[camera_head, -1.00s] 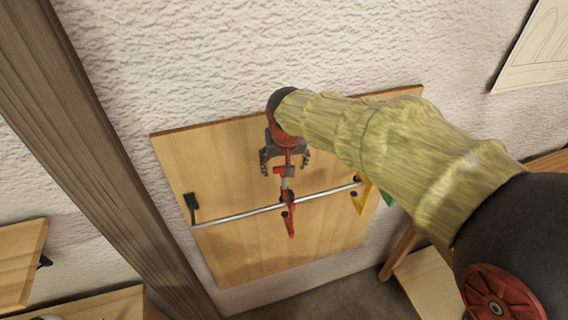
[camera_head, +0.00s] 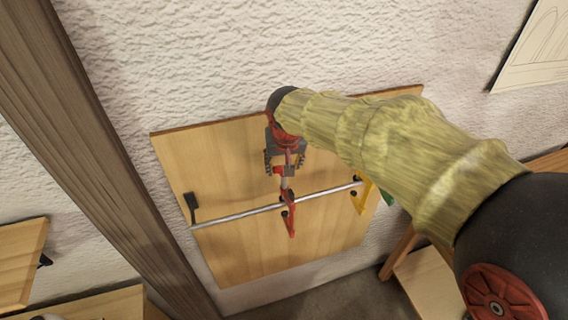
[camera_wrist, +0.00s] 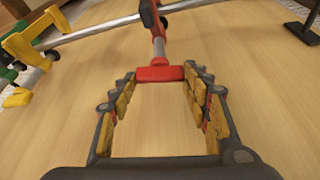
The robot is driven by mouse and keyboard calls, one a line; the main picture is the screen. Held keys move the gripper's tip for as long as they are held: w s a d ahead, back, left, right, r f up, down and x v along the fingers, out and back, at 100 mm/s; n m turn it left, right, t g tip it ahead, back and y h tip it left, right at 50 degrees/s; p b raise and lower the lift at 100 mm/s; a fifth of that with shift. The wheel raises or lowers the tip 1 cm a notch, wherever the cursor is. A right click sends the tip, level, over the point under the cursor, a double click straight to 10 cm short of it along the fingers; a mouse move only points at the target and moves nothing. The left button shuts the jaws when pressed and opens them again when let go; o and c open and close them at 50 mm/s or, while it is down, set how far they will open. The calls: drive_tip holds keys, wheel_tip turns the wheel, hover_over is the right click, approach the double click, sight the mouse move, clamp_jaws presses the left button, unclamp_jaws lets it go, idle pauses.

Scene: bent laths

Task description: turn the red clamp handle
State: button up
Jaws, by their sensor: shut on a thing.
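The red clamp handle, a short red crosspiece (camera_wrist: 160,73) on a metal stem, sits between my gripper's fingertips in the wrist view. My gripper (camera_wrist: 158,84) is shut on this handle, with a finger against each end. In the head view my gripper (camera_head: 285,170) is at the upper end of the red clamp, and its fingers partly hide the handle. The clamp's red body (camera_head: 290,215) hangs on a metal bar (camera_head: 240,215) in front of a wooden board.
The wooden board (camera_head: 235,255) is mounted on the white wall. A yellow clamp (camera_head: 361,195) hangs at the bar's right end and a black bracket (camera_head: 192,206) holds its left end. A wooden post (camera_head: 85,130) stands left of the board.

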drive_tip(key=shift+d+n+y, duration=0.1)
drive_tip(key=shift+n+y, duration=0.4)
drive_tip(key=shift+n, duration=0.7)
drive_tip(key=o, duration=1.2)
drive_tip(key=shift+c, duration=0.2)
drive_tip(key=shift+r, duration=0.1)
drive_tip(key=v, duration=1.1)
drive_tip(key=shift+d+r, duration=0.1)
drive_tip(key=shift+r, duration=0.3)
